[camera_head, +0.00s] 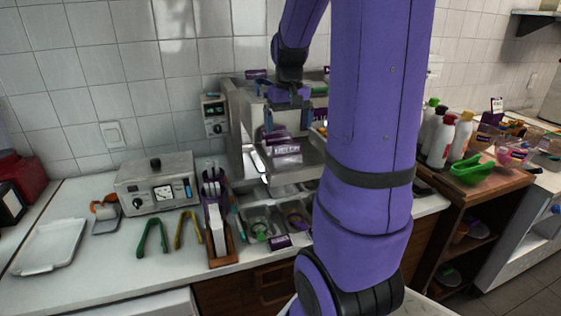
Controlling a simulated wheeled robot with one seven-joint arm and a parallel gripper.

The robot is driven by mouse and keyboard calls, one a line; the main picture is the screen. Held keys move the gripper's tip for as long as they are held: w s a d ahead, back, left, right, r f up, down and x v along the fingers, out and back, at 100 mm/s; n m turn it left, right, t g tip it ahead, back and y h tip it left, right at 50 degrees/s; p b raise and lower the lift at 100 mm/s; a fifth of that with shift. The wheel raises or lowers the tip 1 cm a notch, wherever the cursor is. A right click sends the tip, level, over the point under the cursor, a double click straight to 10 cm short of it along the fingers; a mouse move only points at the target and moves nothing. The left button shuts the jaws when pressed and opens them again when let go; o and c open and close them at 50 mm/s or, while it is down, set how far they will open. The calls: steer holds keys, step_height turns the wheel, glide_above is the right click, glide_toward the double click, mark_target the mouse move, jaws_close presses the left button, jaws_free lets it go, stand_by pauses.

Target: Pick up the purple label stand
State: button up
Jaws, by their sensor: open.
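A purple label stand (286,150) with pale lettering stands in front of the metal machine, near the middle of the view. Another small purple label (280,241) sits at the front edge of the metal topping trays. A further purple label (257,74) is on top of the machine. My gripper (287,118) is open and points down just above the lettered label stand, apart from it as far as I can see. Its fingertips are small and dark against the machine. My purple arm hides the area to the right of the trays.
A metal machine (239,125) surrounds the gripper area closely. Topping trays (262,214), a wooden holder (223,257), green tongs (153,237), yellow tongs (187,229) and a metal box (157,184) crowd the counter. Bottles (441,143) and a green scoop (472,170) stand at right.

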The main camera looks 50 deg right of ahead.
glide_above(287, 156)
steer(key=f, duration=0.5)
steer(key=shift+d, duration=0.2)
steer(key=shift+w+d+f, duration=0.1)
steer(key=shift+w+f, duration=0.05)
steer(key=shift+f, duration=1.2)
steer(key=shift+w+d+f, duration=0.1)
steer(key=shift+w+f, duration=0.05)
steer(key=shift+f, duration=1.15)
steer(key=c, duration=0.7)
